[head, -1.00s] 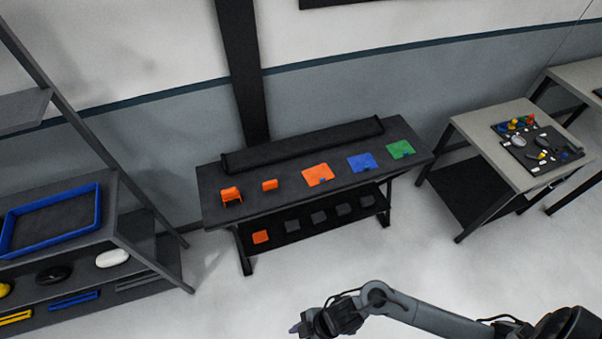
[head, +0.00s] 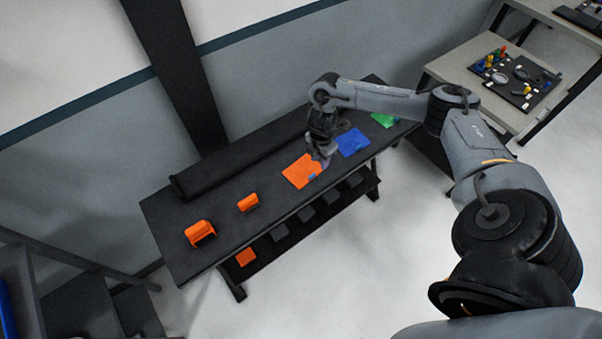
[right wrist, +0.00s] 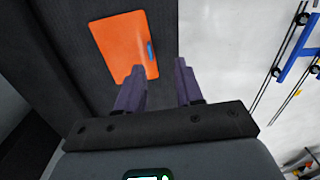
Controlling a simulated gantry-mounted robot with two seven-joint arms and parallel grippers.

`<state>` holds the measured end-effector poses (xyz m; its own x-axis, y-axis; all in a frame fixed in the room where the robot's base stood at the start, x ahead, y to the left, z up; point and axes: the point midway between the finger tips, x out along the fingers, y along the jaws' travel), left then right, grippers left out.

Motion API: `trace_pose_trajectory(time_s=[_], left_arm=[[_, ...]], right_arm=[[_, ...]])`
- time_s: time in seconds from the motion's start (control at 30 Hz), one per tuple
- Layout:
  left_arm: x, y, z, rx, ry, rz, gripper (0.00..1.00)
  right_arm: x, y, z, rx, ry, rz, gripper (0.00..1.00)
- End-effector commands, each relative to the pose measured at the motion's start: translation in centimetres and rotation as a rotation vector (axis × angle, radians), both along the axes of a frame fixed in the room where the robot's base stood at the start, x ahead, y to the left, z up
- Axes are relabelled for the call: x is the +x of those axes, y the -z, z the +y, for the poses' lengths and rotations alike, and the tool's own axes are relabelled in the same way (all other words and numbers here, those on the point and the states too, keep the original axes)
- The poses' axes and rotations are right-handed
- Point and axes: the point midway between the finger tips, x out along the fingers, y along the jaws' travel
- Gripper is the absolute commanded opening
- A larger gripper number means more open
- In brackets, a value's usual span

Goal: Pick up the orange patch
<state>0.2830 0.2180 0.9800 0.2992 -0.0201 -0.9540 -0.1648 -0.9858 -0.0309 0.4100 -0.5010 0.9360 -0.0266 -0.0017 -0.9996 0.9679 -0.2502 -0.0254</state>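The orange patch (head: 300,172) is a flat square sheet lying on the dark table, with a small blue tab (head: 312,175) at its edge. It also shows in the right wrist view (right wrist: 122,42), ahead and left of the fingers. My right gripper (head: 322,160) is above the table by the patch's right corner. In the right wrist view its two purple fingers (right wrist: 161,82) are apart with nothing between them. The left fingertip overlaps the patch's near edge in that picture; I cannot tell whether they touch. My left gripper is not in view.
A blue patch (head: 353,142) and a green patch (head: 384,120) lie to the right on the table (head: 170,235). Two orange tools (head: 200,233) (head: 248,203) lie to the left. A black roll (head: 240,160) runs along the back. Several dark squares and an orange one (head: 246,257) lie on the lower shelf.

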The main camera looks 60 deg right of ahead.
Motion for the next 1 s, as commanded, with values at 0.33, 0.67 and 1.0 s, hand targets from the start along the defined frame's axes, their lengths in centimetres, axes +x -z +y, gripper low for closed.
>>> trace_pose_trajectory(time_s=[0.33, 0.67, 1.0], left_arm=[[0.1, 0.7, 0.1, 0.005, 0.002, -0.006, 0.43], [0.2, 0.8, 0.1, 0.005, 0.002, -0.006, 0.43], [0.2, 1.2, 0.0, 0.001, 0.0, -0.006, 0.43]], right_arm=[[1.1, 3.6, 0.2, 0.002, 0.0, -0.023, 0.36], [1.2, 5.7, 0.2, 0.002, -0.001, -0.024, 0.36], [1.6, 9.7, 0.5, 0.002, -0.001, -0.023, 0.36]])
